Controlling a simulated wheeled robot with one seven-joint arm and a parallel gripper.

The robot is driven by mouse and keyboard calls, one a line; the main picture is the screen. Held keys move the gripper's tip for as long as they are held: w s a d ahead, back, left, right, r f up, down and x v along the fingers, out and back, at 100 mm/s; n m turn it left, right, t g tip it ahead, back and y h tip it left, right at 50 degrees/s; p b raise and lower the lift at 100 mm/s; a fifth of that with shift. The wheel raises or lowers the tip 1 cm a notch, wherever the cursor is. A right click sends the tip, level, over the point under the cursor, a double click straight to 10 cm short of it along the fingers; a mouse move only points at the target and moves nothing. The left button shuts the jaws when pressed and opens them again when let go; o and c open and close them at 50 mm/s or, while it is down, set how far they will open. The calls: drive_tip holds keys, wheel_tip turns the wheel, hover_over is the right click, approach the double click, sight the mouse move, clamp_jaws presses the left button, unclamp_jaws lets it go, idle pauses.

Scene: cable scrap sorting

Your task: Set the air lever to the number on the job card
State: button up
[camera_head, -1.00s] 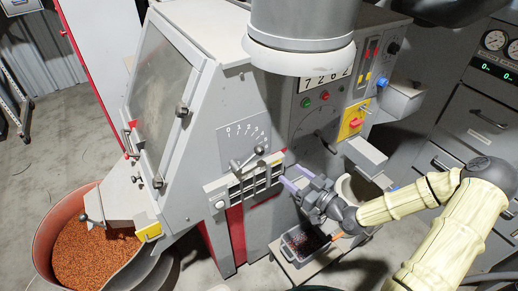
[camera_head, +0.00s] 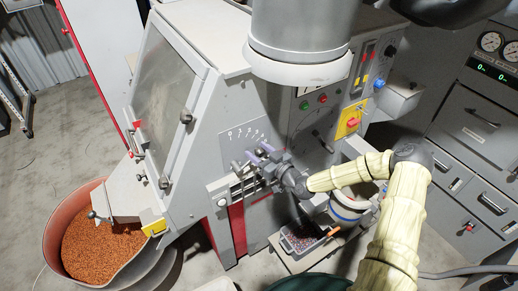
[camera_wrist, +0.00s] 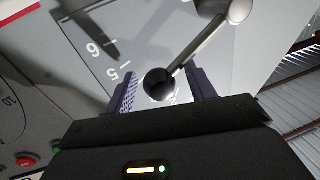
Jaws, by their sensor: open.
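The air lever is a metal rod with a dark ball knob (camera_wrist: 159,84) at one end and a light round end (camera_wrist: 239,11) at the other in the wrist view. My gripper (camera_wrist: 162,90) is open, with one finger on each side of the knob; I cannot tell whether either touches it. The numbered scale (camera_wrist: 88,22) shows 6 and 5, and the knob partly covers a mark past 5. In the head view, my gripper (camera_head: 259,153) is at the scale plate (camera_head: 233,132) and hides much of the lever. I cannot make out a job card.
A row of dark slots (camera_head: 239,190) lies just below the lever. A red button on a yellow plate (camera_head: 353,122) is to the right. A tray of scrap (camera_head: 301,243) stands below my arm, and a tub of copper granules (camera_head: 103,250) is at lower left.

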drive_tip(key=shift+f, duration=0.1)
clamp_jaws()
drive_tip(key=shift+a+n, duration=0.1)
drive_tip(key=shift+n, duration=0.2)
drive_tip(key=shift+s+a+r+n+b, duration=0.4)
drive_tip(key=shift+r+n+b, duration=0.25)
drive_tip(key=shift+n, duration=0.25)
drive_tip(key=shift+s+a+r+n+g+h+b, duration=0.2)
drive_tip(key=shift+s+a+r+n+h+b, duration=0.2)
drive_tip(key=shift+n+b, duration=0.45)
drive_tip(key=shift+s+a+r+n+g+h+b, duration=0.25)
drive_tip(key=shift+a+r+n+b, duration=0.25)
drive_tip(key=shift+n+b, duration=0.3)
unclamp_jaws()
drive_tip(key=shift+r, duration=0.1)
